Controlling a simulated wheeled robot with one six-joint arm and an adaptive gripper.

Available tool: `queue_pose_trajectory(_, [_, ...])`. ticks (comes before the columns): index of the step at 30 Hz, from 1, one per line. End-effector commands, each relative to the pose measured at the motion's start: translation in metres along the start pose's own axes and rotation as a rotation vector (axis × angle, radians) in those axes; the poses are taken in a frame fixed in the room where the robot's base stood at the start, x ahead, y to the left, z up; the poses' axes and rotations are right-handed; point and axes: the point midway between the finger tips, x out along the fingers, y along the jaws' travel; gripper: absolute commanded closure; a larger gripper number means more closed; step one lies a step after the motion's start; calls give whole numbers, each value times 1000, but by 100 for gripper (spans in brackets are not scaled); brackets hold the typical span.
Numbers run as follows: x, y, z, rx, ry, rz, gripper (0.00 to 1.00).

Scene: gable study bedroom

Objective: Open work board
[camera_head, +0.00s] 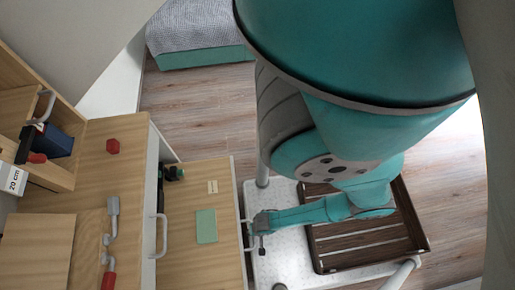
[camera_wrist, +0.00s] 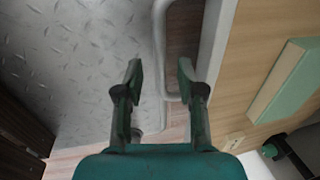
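The wooden work board (camera_head: 208,260) stands out from the desk front, with a pale green pad and a small label on it. Its front edge has a light grey bar handle (camera_wrist: 160,48). My gripper (camera_head: 259,232) is at this front edge. In the wrist view my gripper (camera_wrist: 159,68) has its fingers apart, with the handle bar running between them. I see gaps between the bar and both fingertips. The board's wood surface and green pad (camera_wrist: 288,78) show at the right there. In the head view the gripper partly hides the handle.
Another bar handle (camera_head: 161,236) is on the desk front. A dark slatted tray (camera_head: 360,239) lies on my metal base. A bed (camera_head: 200,35) stands at the back; open floor lies before it.

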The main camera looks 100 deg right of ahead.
Motion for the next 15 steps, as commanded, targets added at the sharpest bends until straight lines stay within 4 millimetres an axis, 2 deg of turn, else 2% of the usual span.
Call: queue_pose_trajectory(15, [-86, 2, 0, 5, 0, 2, 62])
